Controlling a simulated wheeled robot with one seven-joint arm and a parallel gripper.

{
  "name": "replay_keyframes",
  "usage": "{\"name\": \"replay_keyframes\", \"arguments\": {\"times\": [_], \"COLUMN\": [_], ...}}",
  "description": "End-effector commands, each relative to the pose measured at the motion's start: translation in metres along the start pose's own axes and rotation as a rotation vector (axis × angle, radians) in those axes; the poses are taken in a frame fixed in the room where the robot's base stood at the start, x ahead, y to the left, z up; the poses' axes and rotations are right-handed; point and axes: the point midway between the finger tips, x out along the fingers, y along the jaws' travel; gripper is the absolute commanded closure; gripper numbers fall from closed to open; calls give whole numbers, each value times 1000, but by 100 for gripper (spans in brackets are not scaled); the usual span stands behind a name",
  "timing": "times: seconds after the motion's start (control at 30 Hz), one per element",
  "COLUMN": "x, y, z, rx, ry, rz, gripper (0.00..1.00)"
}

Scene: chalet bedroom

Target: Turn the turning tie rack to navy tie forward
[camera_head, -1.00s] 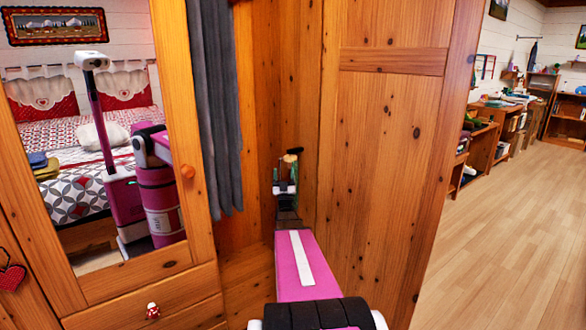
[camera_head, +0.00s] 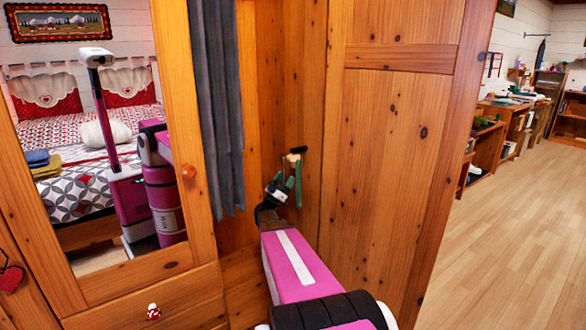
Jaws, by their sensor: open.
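The turning tie rack (camera_head: 294,157) is small in the head view, on the wardrobe's inner wood wall. It shows a dark top piece and a pale part below it. Narrow green ties (camera_head: 298,182) hang under it. I cannot make out a navy tie. My gripper (camera_head: 282,184) is at the end of my magenta arm, just left of the hanging ties and below the rack's top. Its jaws are open. The fingertips are too small to show whether they touch a tie.
The wardrobe's open wooden door (camera_head: 385,170) stands close on the right of my arm. Grey cloth (camera_head: 218,110) hangs on the left. A mirror door (camera_head: 95,150) and a drawer (camera_head: 150,300) are further left. Free floor (camera_head: 510,240) lies at the right.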

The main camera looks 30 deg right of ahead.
Motion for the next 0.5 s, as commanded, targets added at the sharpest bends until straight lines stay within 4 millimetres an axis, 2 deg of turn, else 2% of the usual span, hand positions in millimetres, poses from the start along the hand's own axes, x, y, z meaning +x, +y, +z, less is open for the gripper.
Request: {"name": "replay_keyframes", "arguments": {"times": [0.1,0.23,0.5], "x": [24,43,62], "y": [0,0,0], "z": [0,0,0], "rx": [1,1,1], "ry": [2,2,1], "rz": [2,1,0], "gripper": [35,35,35]}}
